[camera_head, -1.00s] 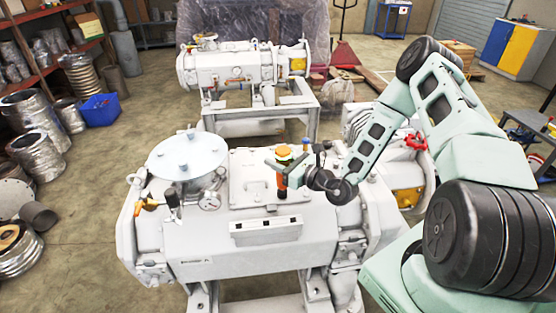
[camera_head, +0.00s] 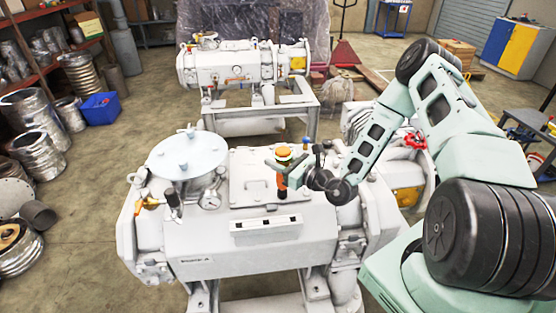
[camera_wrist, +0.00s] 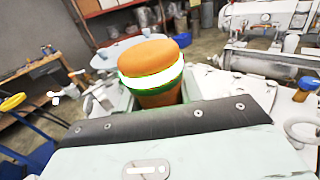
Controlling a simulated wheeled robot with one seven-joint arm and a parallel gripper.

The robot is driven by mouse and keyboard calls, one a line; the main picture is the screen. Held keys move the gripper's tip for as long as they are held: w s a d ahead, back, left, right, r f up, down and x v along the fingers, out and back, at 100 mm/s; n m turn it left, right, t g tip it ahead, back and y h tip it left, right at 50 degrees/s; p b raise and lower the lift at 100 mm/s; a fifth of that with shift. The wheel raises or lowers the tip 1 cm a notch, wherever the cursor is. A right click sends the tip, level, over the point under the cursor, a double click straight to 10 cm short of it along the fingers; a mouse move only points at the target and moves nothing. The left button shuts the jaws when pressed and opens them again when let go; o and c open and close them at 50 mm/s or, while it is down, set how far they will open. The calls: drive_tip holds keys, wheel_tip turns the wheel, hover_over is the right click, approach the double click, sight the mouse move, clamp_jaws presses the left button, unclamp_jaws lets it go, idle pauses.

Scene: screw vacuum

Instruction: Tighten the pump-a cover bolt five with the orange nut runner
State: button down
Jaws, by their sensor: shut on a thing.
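The orange nut runner (camera_head: 282,179) stands upright over the front right part of the rectangular cover (camera_head: 258,165) on the white pump (camera_head: 235,245). Its dark lower end is at the cover's front edge; the bolt under it is hidden. My gripper (camera_head: 284,168) is shut around the runner's upper body from the right. In the wrist view the runner's orange cap with a bright white band and green ring (camera_wrist: 150,70) rises above my gripper. I cannot tell whether its socket is seated on a bolt.
A round blue-grey flange (camera_head: 188,155) and a pressure gauge (camera_head: 210,200) stand left of the cover. A white box with dark square openings (camera_head: 265,227) sits in front. A red handwheel (camera_head: 415,141) is at right. A second pump (camera_head: 245,67) stands behind.

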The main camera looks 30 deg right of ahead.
drive_tip(key=shift+f, duration=0.3)
drive_tip(key=shift+r, duration=0.1)
idle(0.3)
drive_tip(key=c, duration=1.5)
unclamp_jaws()
clamp_jaws()
